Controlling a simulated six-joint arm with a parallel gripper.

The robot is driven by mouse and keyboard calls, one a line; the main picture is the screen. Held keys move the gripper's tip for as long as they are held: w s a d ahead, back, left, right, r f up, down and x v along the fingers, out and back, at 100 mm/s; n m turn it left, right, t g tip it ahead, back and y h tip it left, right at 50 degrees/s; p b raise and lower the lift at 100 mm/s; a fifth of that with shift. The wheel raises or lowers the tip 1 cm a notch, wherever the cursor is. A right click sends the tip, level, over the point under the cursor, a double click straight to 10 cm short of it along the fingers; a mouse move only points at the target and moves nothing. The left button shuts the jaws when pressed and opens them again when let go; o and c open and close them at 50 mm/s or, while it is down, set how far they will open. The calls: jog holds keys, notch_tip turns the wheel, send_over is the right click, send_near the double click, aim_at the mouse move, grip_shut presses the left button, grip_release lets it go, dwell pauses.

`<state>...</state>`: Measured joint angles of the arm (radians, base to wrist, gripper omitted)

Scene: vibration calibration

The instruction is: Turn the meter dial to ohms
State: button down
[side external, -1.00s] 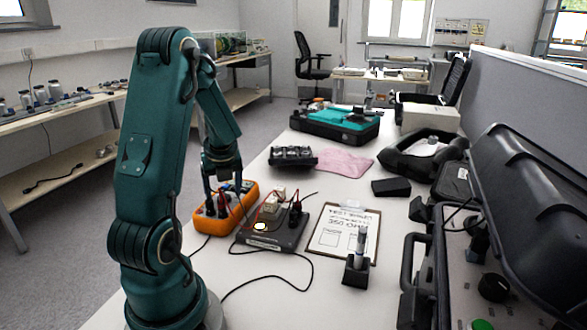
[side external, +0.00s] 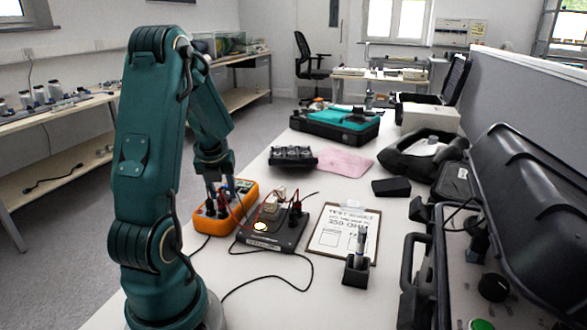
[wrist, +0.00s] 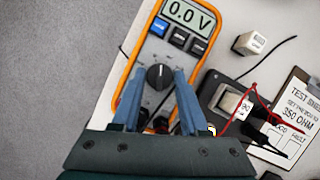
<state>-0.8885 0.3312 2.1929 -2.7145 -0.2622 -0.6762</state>
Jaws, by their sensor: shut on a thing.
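The orange multimeter (side external: 245,188) lies on the white bench, partly hidden by my arm in the side view. In the wrist view the meter (wrist: 137,58) shows 0.0 V on its display (wrist: 186,14). Its black round dial (wrist: 159,77) sits between the two blue-grey fingers of my gripper (wrist: 158,80). My gripper is shut on the dial. In the side view my gripper (side external: 216,203) points down over the meter. The dial's markings are too small or covered to read.
A dark box (side external: 272,230) with a lit lamp and red and black leads stands right of the meter. A pink cloth (side external: 345,162) and open black cases are farther off.

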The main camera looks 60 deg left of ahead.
jog(key=shift+m, duration=0.6)
jog(key=shift+c, duration=2.1)
grip_release()
jog(key=shift+n, duration=0.4)
